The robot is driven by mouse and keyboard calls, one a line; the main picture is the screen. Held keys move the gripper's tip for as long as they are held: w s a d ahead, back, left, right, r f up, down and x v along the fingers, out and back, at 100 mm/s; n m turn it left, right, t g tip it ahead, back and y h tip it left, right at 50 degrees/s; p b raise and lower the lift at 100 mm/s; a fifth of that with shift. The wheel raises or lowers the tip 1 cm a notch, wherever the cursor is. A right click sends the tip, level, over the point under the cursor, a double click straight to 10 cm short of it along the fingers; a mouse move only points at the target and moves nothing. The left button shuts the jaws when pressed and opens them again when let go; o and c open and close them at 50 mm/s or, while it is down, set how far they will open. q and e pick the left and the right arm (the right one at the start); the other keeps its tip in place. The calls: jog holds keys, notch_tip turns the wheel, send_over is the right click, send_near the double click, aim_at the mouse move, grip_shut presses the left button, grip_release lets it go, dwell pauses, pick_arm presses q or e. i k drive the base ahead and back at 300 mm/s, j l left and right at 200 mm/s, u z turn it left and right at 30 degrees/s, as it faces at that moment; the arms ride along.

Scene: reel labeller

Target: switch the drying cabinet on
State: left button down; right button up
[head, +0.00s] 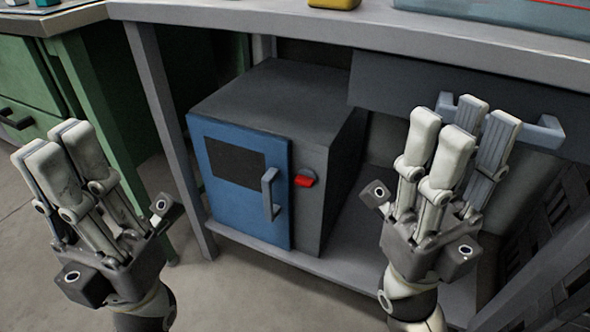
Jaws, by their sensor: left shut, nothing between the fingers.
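The drying cabinet (323,135) is a dark grey box with a blue door (225,205) on its front. The door is shut and has a dark window and a blue-grey vertical handle (270,195). A red switch (305,181) sits on the grey front panel just right of the handle. Its exact setting is too small to tell. My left gripper (70,140) is shut and empty, left of the cabinet and apart from it. My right gripper (460,125) is raised right of the cabinet, apart from the switch, with no object visible in it; its finger gap is unclear.
The cabinet stands on a low shelf (345,265) under a grey worktop (250,20). A drawer with a pale bar handle (545,133) hangs under the worktop, partly behind my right gripper. A green cabinet (25,85) stands at the left. The floor before the cabinet is clear.

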aim_at(306, 177)
jog(key=i+j+z, duration=0.25)
jog(key=j, duration=0.8)
jog(key=j+z, duration=0.3)
jog(key=j, duration=0.75)
